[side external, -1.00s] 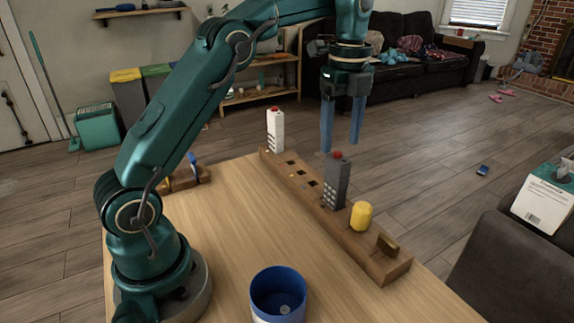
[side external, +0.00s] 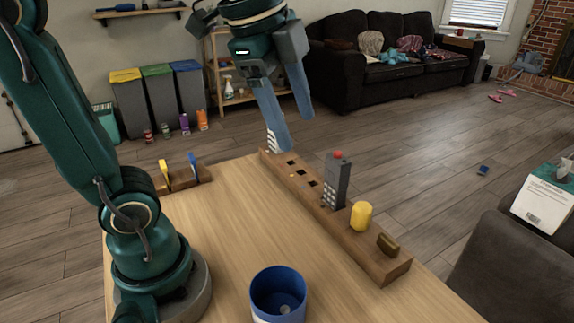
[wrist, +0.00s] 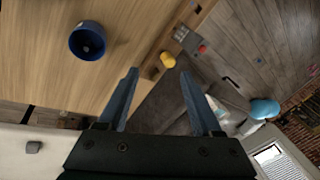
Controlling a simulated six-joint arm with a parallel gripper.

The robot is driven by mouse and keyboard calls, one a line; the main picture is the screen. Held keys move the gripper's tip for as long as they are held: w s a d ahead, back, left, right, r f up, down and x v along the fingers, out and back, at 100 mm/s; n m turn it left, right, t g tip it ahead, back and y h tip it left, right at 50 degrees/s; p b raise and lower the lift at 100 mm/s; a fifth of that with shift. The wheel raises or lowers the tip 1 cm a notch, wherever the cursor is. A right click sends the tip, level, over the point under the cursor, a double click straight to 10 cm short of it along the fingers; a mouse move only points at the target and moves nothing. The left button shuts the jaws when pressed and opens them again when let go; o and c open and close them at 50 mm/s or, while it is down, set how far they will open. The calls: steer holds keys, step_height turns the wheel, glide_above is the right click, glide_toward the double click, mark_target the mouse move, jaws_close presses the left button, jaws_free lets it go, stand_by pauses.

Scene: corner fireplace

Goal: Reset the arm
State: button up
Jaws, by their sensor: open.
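My gripper (side external: 298,132) is open and empty, raised above the far side of the table in the side external view. Its two blue fingers point down and to the right. They cover most of the white remote (side external: 271,142) at the far end of the wooden rack (side external: 368,258). In the wrist view the fingers of my gripper (wrist: 158,80) stand apart with nothing between them. The grey remote (side external: 337,182) with a red top stands upright in the rack. It also shows in the wrist view (wrist: 190,41).
A yellow cylinder (side external: 361,215) and a small brown-gold piece (side external: 387,244) sit on the rack's near end. A blue cup (side external: 278,296) stands at the table's front. A small wooden holder (side external: 187,181) with yellow and blue items is at the left. The middle of the table (side external: 226,228) is clear.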

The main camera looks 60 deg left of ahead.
steer(key=s+d+f+n+t, duration=0.1)
steer(key=s+f+n, duration=0.5)
steer(key=f+n, duration=0.3)
steer(key=n, duration=0.3)
steer(key=shift+f+t, duration=0.25)
steer(key=shift+t, duration=0.05)
